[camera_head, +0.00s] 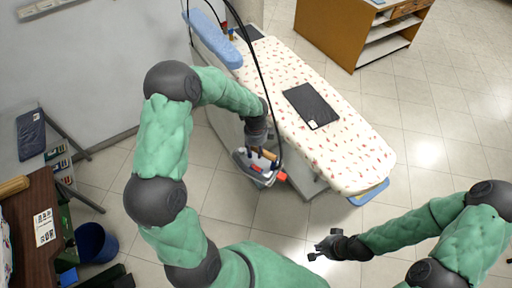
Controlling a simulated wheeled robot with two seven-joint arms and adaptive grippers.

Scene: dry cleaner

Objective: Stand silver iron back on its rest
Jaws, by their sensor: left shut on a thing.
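The silver iron (250,173) is held in my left gripper (261,151), off the near left edge of the ironing board and over the floor. It has red and yellow parts, and a dark cord runs up from it. The gripper's fingers are largely hidden by my arm and the iron's handle. A dark flat rest pad (311,106) with a small white label lies on the board, and another dark pad (248,33) lies at its far end; which one is the iron's rest I cannot tell. My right gripper (322,245) is open and empty above the floor, in front of the board.
The ironing board (338,144) has a white cover with small red marks, mostly clear. A blue sleeve board (212,38) stands at its far left. A wooden counter (335,35) is behind. A brown desk (36,212) and blue bin (96,243) are at left.

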